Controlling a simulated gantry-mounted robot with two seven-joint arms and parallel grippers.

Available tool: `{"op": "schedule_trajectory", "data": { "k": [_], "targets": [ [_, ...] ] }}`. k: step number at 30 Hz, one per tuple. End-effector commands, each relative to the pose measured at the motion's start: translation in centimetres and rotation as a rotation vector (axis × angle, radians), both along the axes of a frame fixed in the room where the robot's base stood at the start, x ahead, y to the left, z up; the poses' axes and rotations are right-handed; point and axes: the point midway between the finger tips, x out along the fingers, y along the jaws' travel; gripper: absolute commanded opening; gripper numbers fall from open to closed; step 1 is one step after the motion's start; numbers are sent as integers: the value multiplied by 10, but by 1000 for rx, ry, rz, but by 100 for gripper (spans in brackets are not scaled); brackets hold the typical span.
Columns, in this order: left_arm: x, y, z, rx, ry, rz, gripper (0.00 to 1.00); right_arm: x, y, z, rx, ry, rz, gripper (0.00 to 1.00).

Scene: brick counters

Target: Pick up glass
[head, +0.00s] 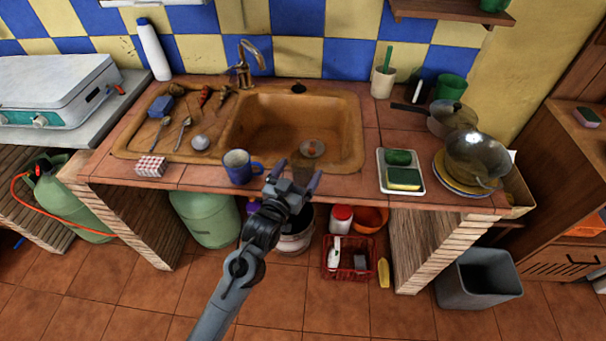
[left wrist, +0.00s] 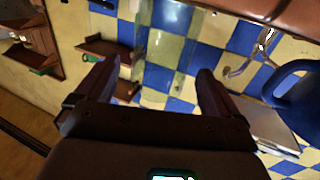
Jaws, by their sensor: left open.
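My left gripper (head: 297,176) is open at the front edge of the counter, just in front of the sink. A clear glass (head: 304,170) stands there and is hard to make out behind and between the fingers. In the left wrist view the fingers (left wrist: 157,70) are spread apart, and the see-through glass (left wrist: 168,45) shows in the gap between them. I cannot tell whether either finger touches it. A blue mug (head: 238,172) stands to the left of the gripper; it also shows at the right edge of the left wrist view (left wrist: 297,92). My right gripper is not in view.
The brown sink (head: 270,135) with its tap (head: 243,65) lies behind. A red-and-white box (head: 151,166) is left of the mug. A white tray with sponges (head: 401,172) and a pan (head: 451,118) are on the right. The counter between glass and tray is clear.

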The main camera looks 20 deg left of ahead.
Motion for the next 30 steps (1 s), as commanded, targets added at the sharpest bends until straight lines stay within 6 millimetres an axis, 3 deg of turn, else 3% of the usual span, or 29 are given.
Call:
{"op": "schedule_trajectory", "data": {
  "k": [6,16,28,30],
  "targets": [
    [26,-2,0,1,-1,0,96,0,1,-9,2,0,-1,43],
    [31,-2,0,1,-1,0,96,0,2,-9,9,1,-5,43],
    [30,-2,0,0,0,0,36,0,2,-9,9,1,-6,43],
    [30,-2,1,0,-2,0,34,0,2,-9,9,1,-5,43]
  ]
}}
